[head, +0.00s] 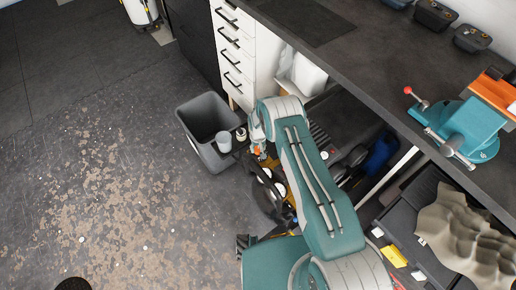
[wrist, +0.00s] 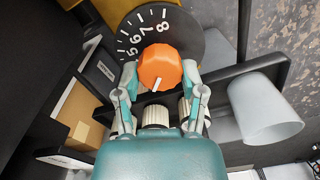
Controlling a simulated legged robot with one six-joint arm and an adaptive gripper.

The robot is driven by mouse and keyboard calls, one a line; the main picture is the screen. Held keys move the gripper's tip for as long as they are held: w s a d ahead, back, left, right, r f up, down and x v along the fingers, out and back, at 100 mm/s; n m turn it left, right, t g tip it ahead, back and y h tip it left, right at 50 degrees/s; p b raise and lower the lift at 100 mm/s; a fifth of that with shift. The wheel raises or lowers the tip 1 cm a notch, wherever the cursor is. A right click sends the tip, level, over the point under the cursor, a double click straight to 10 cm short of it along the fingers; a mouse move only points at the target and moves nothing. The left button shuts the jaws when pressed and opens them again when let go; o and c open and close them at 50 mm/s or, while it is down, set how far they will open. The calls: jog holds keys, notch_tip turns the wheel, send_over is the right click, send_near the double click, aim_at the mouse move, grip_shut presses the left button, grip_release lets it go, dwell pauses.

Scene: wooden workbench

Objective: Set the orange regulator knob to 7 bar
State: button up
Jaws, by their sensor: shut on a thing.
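The orange regulator knob (wrist: 160,66) is in the upper middle of the wrist view, in front of a dark dial (wrist: 181,30) with white ticks. The numbers 5, 6, 7 and 8 show along its upper left. A white mark on the knob points toward the bottom of the picture, slightly left, away from these numbers; the scale there is hidden. My gripper (wrist: 161,73) is shut on the knob, one finger at each side. In the head view the knob (head: 258,152) is small below my gripper (head: 257,146), and the dial reading cannot be made out.
A pale cup (wrist: 266,110) stands right of the knob in the wrist view. A cardboard box (wrist: 73,84) lies left. In the head view a grey bin (head: 190,125) stands close by, with white drawers (head: 233,50) behind and a teal vise (head: 466,128) on the workbench.

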aim_at(258, 149)
jog(key=shift+s+f+m, duration=0.15)
jog(key=shift+m, duration=1.45)
jog(key=o, duration=1.1)
jog(key=shift+o, duration=0.2)
jog(key=shift+r, duration=0.45)
notch_tip(258, 149, up, 11)
jog(key=shift+a, duration=0.1)
